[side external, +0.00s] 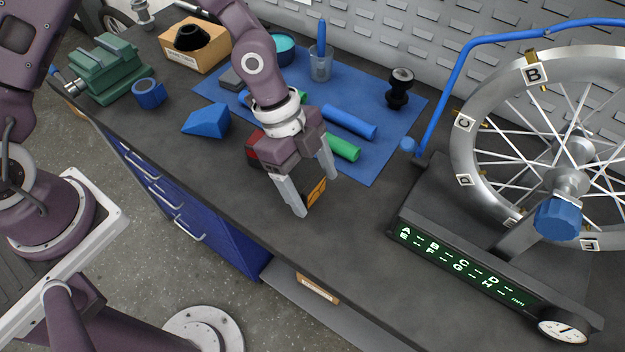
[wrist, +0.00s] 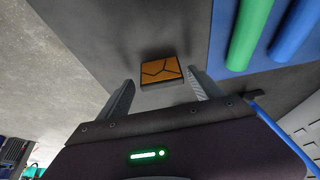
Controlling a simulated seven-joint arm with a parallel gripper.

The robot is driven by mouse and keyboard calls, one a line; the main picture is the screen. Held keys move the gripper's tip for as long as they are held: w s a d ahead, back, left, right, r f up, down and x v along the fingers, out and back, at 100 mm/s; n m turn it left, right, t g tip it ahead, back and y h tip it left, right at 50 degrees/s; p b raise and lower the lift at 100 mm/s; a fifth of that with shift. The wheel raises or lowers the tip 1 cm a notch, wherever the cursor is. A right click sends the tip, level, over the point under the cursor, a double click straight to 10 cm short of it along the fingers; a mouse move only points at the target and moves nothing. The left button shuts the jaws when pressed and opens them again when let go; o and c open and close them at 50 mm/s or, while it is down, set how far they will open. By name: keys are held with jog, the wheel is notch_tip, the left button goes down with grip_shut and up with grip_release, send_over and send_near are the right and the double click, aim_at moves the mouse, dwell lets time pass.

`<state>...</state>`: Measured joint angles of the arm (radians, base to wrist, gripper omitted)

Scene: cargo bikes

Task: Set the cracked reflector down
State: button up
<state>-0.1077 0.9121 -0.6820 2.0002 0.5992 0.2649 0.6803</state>
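The cracked reflector (side external: 316,193) is a small orange square with dark crack lines and a dark edge. In the side view it is at the bench's front part, between the fingertips of my gripper (side external: 315,197). In the wrist view the reflector (wrist: 160,70) shows its cracked face just past the fingertips, with a gap on both sides. My gripper (wrist: 161,78) is open, its fingers apart and not touching the reflector. The reflector appears to lie on the dark bench top (side external: 270,215), though its underside is hidden.
A blue mat (side external: 385,135) behind holds green (side external: 343,147) and blue (side external: 349,121) rolls. A red object (side external: 253,148) is partly hidden by my gripper. The wheel stand (side external: 430,210) with its spoked wheel is at right. A green vise (side external: 105,68) is at left. Bench in front is clear.

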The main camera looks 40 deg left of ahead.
jog(key=shift+r, duration=0.1)
jog(key=v, duration=1.2)
jog(key=s+a+r+n+t+y, duration=0.1)
jog(key=s+a+r+n+y, duration=0.2)
jog(key=a, duration=0.2)
jog(key=s+a+r+n+t+y, duration=0.1)
jog(key=s+a+r+n+y, duration=0.1)
jog(key=a+n, duration=0.25)
jog(key=s+a+r+n+t, duration=0.1)
jog(key=s+a+r+n, duration=0.1)
jog(key=s+r+n, duration=0.2)
jog(key=s+a+r+n+t, duration=0.2)
jog(key=s+a+r+n, duration=0.1)
jog(key=s+n, duration=0.3)
jog(key=shift+s+a+r+t, duration=0.3)
jog(key=shift+s+r, duration=0.3)
jog(key=shift+r, duration=0.1)
